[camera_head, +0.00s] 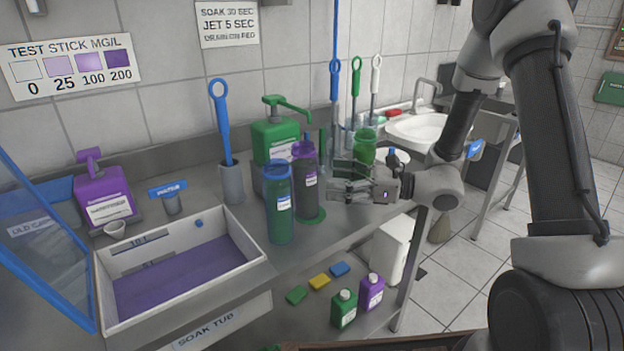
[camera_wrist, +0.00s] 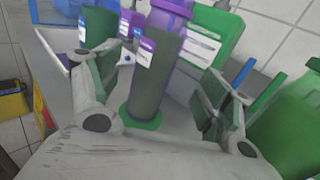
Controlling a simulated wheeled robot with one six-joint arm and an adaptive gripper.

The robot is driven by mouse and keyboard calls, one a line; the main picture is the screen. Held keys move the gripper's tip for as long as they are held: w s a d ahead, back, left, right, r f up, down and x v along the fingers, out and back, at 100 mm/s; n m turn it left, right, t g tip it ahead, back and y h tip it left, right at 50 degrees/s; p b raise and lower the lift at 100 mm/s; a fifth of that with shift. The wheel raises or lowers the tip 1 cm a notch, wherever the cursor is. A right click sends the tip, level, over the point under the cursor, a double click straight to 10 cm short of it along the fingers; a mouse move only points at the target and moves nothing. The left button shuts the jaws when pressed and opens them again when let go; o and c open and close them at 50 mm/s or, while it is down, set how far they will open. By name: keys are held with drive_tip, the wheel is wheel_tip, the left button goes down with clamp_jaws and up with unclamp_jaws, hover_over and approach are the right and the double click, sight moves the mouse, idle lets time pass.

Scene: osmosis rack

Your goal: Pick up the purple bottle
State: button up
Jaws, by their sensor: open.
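A tall dark bottle with a purple top and purple label (camera_head: 306,184) stands upright on a green disc (camera_head: 312,218) on the steel counter. My gripper (camera_head: 338,180) is open to its right, fingers pointing at it. In the wrist view the purple-topped bottle (camera_wrist: 158,75) stands between the two spread fingers, with a gap to the right finger; contact is not seen. A smaller purple bottle (camera_head: 371,292) is on the lower shelf, and a purple pump jug (camera_head: 105,198) stands at the left of the counter.
A blue-green bottle (camera_head: 279,203) stands just left of the purple-topped one, close to it. A green pump jug (camera_head: 272,140) is behind and a green jar (camera_head: 364,147) is to the right. The soak tub (camera_head: 250,262) lies to the left.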

sight(306, 174)
drive_tip(key=x, duration=0.7)
drive_tip(key=shift+s+a+r, duration=0.1)
drive_tip(key=shift+a+r, duration=0.1)
drive_tip(key=shift+a, duration=0.1)
drive_tip(key=shift+c, duration=0.2)
drive_tip(key=c, duration=1.1)
drive_tip(key=shift+r, duration=0.1)
